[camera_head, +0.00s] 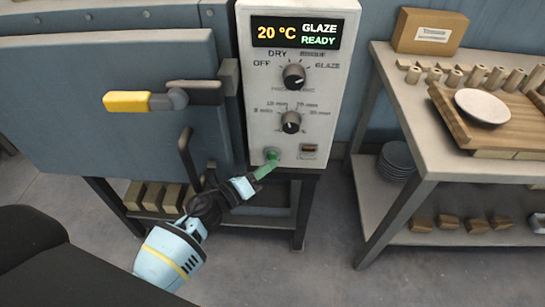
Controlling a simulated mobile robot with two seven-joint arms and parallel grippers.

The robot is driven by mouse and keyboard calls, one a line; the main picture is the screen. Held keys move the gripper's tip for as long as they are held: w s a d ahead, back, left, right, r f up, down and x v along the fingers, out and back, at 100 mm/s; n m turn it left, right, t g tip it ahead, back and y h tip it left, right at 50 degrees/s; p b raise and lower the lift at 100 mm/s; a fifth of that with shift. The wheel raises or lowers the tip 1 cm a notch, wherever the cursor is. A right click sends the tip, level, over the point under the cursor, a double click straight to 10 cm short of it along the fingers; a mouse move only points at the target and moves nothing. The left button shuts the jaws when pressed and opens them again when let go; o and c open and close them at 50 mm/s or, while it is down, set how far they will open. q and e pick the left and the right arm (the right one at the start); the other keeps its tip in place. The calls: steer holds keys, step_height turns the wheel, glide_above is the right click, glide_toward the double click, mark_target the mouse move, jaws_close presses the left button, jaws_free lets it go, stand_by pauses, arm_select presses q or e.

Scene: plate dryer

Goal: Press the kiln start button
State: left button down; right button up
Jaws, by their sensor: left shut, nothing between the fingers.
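The kiln control panel (256,105) is a pale upright box with a lit display (297,32) reading "20 °C GLAZE READY". The green round start button (271,152) sits at its lower left. My left gripper (268,166) reaches up from below left, shut and empty, with its greenish fingertips at the button's lower edge. I cannot tell whether they touch it or whether it is pushed in. Above are the mode knob (294,76) and the timer knob (291,122). My right gripper is not in view.
The kiln door (80,75) with a yellow handle (128,101) is left of the panel and looks closed. A small switch (309,150) is right of the button. On the right, a shelf table (405,105) holds a wooden board with a white plate (482,106).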

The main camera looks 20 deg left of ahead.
arm_select(q)
steer(key=shift+w+a+r, duration=0.25)
steer(key=shift+a+r, duration=0.1)
steer(key=shift+a, duration=0.1)
steer(key=s, duration=0.1)
steer(key=s+d, duration=0.1)
steer(key=s, duration=0.3)
steer(key=shift+d+f+p, duration=0.25)
steer(key=shift+d+p, duration=0.05)
steer(key=shift+p, duration=0.1)
stand_by(0.3)
